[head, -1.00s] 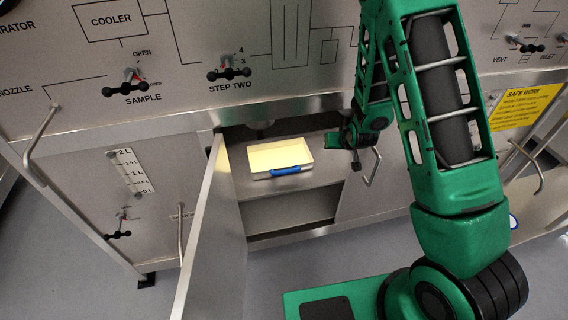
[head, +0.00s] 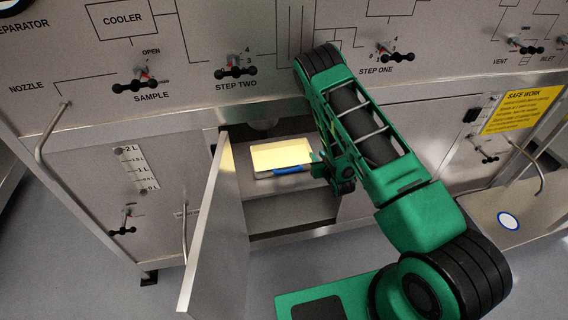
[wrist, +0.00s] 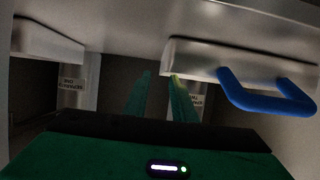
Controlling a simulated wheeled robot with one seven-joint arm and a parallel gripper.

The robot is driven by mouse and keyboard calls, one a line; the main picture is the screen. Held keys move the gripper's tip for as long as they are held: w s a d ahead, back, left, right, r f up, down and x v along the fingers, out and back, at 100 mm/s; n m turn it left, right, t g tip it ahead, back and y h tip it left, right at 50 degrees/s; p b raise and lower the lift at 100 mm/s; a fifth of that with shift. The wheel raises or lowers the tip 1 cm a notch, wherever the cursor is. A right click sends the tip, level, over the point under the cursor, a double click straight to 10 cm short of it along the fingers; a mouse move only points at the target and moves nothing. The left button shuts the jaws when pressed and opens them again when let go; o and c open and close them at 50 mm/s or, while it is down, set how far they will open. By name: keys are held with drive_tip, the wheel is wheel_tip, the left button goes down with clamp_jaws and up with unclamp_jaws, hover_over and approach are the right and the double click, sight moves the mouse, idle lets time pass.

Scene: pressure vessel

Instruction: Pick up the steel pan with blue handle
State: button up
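The steel pan (head: 281,154) is a shallow rectangular tray with a pale yellow inside, on the shelf of the open cabinet in the head view. Its blue handle (head: 290,170) faces outward along the front side. In the wrist view the pan's steel side (wrist: 215,60) is at upper right, with the blue handle (wrist: 265,102) sticking out. My gripper (head: 318,165) is just right of the handle in the head view. In the wrist view its two green fingers (wrist: 160,77) are apart with nothing between them, left of the handle.
The open cabinet door (head: 216,230) stands left of the opening. The shelf edge (head: 285,200) runs below the pan. Another steel part (wrist: 45,42) is at upper left in the wrist view. A side shelf (head: 475,215) sits at the right.

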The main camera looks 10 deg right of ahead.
sight(310, 149)
drive_tip(key=x, duration=0.9)
drive_tip(key=shift+a+f, duration=0.2)
drive_tip(key=shift+f, duration=0.05)
clamp_jaws()
drive_tip(key=shift+r, duration=0.1)
idle(1.1)
